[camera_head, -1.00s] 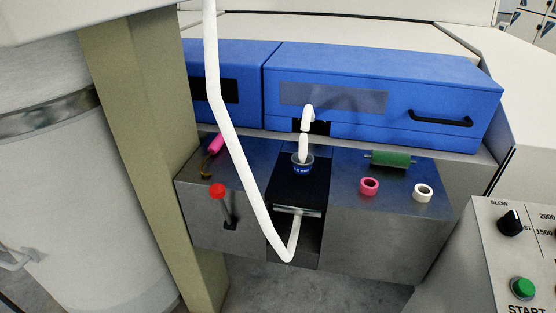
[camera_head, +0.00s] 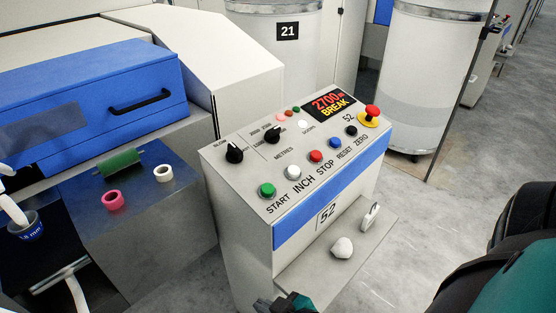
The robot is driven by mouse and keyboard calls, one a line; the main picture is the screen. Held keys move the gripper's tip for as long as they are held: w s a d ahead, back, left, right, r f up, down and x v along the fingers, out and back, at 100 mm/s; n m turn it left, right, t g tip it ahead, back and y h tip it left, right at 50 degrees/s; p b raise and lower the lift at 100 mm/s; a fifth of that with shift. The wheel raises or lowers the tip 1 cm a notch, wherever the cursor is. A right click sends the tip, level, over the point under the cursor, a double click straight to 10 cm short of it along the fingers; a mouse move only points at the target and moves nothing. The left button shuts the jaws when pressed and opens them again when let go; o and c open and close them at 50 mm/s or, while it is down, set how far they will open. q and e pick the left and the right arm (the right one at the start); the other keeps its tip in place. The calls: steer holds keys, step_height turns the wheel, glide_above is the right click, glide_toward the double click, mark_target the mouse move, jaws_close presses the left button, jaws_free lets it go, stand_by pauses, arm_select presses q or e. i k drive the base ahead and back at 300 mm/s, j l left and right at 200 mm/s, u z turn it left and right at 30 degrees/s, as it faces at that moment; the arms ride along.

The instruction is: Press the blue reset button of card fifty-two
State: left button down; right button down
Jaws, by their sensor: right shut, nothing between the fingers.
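The blue reset button (camera_head: 335,142) is on the sloped top of the control box of card fifty-two (camera_head: 237,166), in the front row between the red STOP button (camera_head: 316,156) and the black ZERO button (camera_head: 351,131). The word RESET is printed below it. My right gripper (camera_head: 268,304) shows only in part at the bottom edge, low in front of the box and well apart from the button. It is shut and empty. My left gripper is out of view.
A green START button (camera_head: 267,190) and a white INCH button (camera_head: 293,171) share the row. A red emergency knob (camera_head: 372,112) stands up at the right corner. The display (camera_head: 329,104) reads 2700 and BREAK. A shelf (camera_head: 310,272) holding a white lump (camera_head: 342,248) juts out below.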

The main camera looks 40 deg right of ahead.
mark_target(335, 141)
steer(key=z, duration=1.45)
